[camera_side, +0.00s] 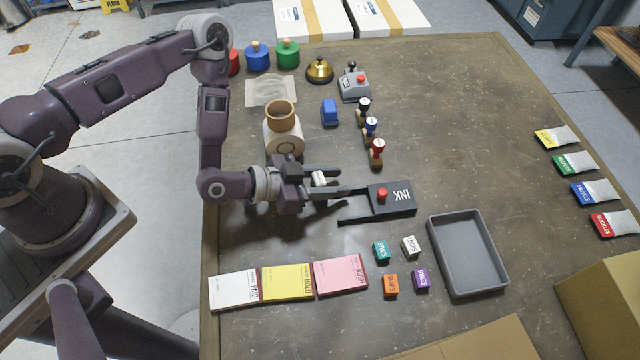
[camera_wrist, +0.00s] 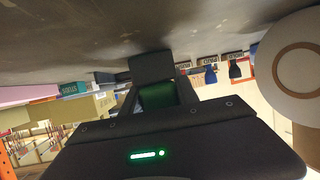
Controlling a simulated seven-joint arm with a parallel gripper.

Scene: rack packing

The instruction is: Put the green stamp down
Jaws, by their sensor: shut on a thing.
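My gripper (camera_side: 335,183) is low over the table, to the left of the ink pad, with its fingers pointing right. It is shut on the green stamp, whose green side (camera_wrist: 158,96) shows between the fingers in the wrist view. In the side view only a small pale part (camera_side: 319,178) shows between the fingers; the rest of the stamp is hidden. I cannot tell whether its underside touches anything. The black ink pad (camera_side: 403,207) has a red knob and lies just right of the fingertips. Black, blue and red-topped stamps (camera_side: 377,152) stand in a row behind.
A cream jar (camera_side: 284,140) stands close behind my gripper. White, yellow and pink pads (camera_side: 287,283) lie in front. Several small labelled blocks (camera_side: 380,250) stand left of the empty grey tray (camera_side: 500,285). The table (camera_side: 480,120) is clear at the right back.

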